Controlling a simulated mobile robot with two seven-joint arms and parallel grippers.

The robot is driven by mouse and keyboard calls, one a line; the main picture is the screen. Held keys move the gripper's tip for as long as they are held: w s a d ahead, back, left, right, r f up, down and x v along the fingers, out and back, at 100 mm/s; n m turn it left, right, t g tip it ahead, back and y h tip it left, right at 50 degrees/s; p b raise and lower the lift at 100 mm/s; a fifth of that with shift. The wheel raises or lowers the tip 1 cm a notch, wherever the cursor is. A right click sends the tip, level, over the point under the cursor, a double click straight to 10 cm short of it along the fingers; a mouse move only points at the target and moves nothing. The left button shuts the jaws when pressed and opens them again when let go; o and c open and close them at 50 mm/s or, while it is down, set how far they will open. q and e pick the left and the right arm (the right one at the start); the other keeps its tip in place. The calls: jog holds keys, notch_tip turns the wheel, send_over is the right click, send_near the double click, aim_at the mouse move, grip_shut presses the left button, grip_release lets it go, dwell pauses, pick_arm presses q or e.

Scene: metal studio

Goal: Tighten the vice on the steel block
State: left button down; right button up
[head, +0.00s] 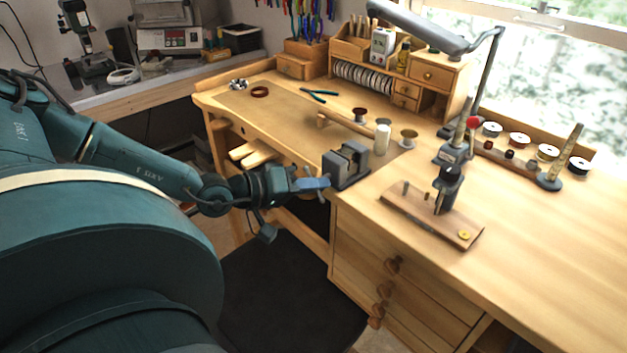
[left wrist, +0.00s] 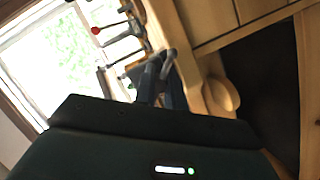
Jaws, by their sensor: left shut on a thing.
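The grey vice (head: 345,166) is fixed at the front edge of the workbench. Its jaws stand upright, and I cannot clearly tell the steel block from the jaws at this size. My left gripper (head: 324,183) reaches in from the left, at the front of the vice. It is shut on the vice handle, which its fingers mostly hide in the head view. In the left wrist view the two dark fingers (left wrist: 160,80) close around a grey bar, the handle (left wrist: 168,62). My right gripper is in neither view.
A wooden board with a small press (head: 448,190) stands to the right of the vice. Pliers (head: 318,95) lie farther back. Drawers with round knobs (head: 392,265) are below the bench edge.

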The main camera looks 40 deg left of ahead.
pick_arm(q)
jog(key=shift+m, duration=0.4)
dwell(0.3)
jog(key=c, duration=1.5)
grip_release()
jog(key=v, duration=1.3)
jog(key=shift+s+d+r, duration=0.1)
jog(key=shift+s+r, duration=0.05)
